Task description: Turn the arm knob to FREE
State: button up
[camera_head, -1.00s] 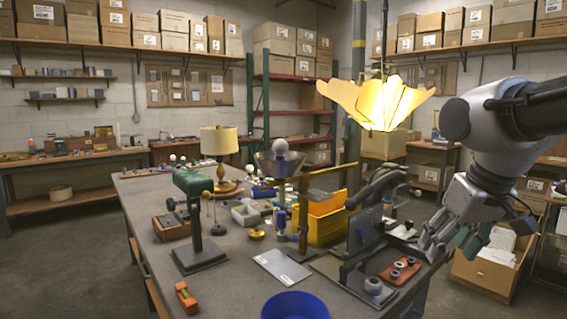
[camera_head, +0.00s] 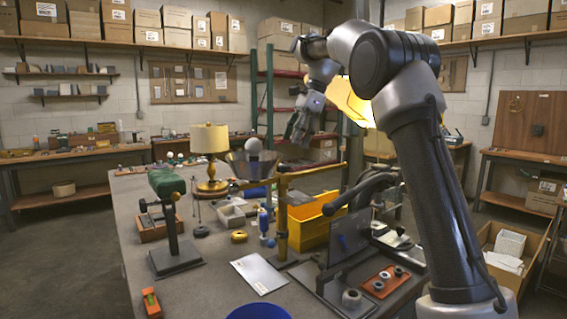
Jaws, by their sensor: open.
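A brass-coloured post (camera_head: 282,220) with a sideways arm (camera_head: 312,171) stands on the workbench (camera_head: 215,280). A dark funnel-shaped shade (camera_head: 238,167) with a white bulb (camera_head: 253,146) is at its upper left. The arm knob and any FREE marking are too small to make out. My gripper (camera_head: 301,128) is raised above and behind this post in the picture, fingers pointing down. It is open and appears empty, apart from the bench things. A hanging yellow petal lamp (camera_head: 347,101) is partly hidden behind my arm.
A green-headed stand (camera_head: 173,225) and a lit table lamp (camera_head: 209,140) are to the left. A black lever press (camera_head: 352,232), a red tray (camera_head: 384,281) and a blue bowl (camera_head: 258,312) are near the front.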

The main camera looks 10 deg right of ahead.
aim_at(282, 165)
jog(key=shift+m, duration=0.5)
jog(key=x, duration=0.3)
jog(key=w+x, duration=0.1)
jog(key=x, duration=0.4)
jog(key=shift+w+a+f, duration=0.2)
jog(key=shift+w+a, duration=0.15)
jog(key=shift+a, duration=0.05)
jog(key=c, duration=1)
